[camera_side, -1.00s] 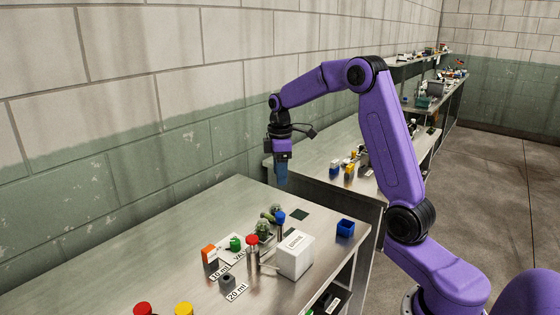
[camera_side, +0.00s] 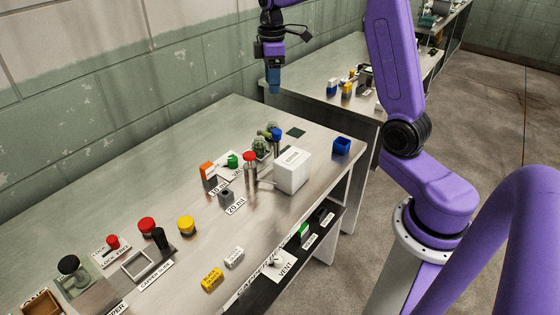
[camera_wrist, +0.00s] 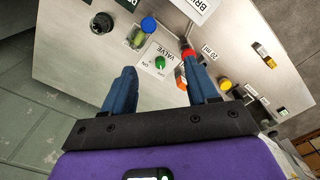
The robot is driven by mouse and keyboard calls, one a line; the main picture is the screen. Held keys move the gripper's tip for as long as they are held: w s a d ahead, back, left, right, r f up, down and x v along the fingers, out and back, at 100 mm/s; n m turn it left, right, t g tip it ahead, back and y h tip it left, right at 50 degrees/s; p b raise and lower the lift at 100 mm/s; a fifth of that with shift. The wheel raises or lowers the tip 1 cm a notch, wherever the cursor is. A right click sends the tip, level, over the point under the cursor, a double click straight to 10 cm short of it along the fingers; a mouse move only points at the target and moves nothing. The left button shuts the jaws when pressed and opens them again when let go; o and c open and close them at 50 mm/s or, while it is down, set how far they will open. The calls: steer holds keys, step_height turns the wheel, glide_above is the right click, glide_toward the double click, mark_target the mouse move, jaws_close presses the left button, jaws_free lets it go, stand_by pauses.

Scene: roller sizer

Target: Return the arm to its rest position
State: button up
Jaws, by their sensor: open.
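My gripper (camera_side: 274,84) hangs from the arm at the top of the side view, fingers pointing down. It appears held above the far end of the metal bench (camera_side: 120,190), clear of everything on it. In the wrist view my gripper (camera_wrist: 163,84) shows two blue fingers spread apart with nothing between them. The upper part of my arm is cut off by the top edge of the side view.
Red and yellow buttons (camera_side: 186,225) sit nearer. A second bench (camera_side: 310,80) lies behind.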

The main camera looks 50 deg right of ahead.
steer(key=s+a+n, duration=0.2)
steer(key=s+a, duration=1.1)
steer(key=a, duration=0.2)
steer(key=s+a+f, duration=0.1)
steer(key=s+f, duration=0.1)
steer(key=s, duration=0.8)
steer(key=s+f+n, duration=0.1)
steer(key=s+f, duration=0.1)
steer(key=s, duration=0.8)
steer(key=shift+a, duration=0.35)
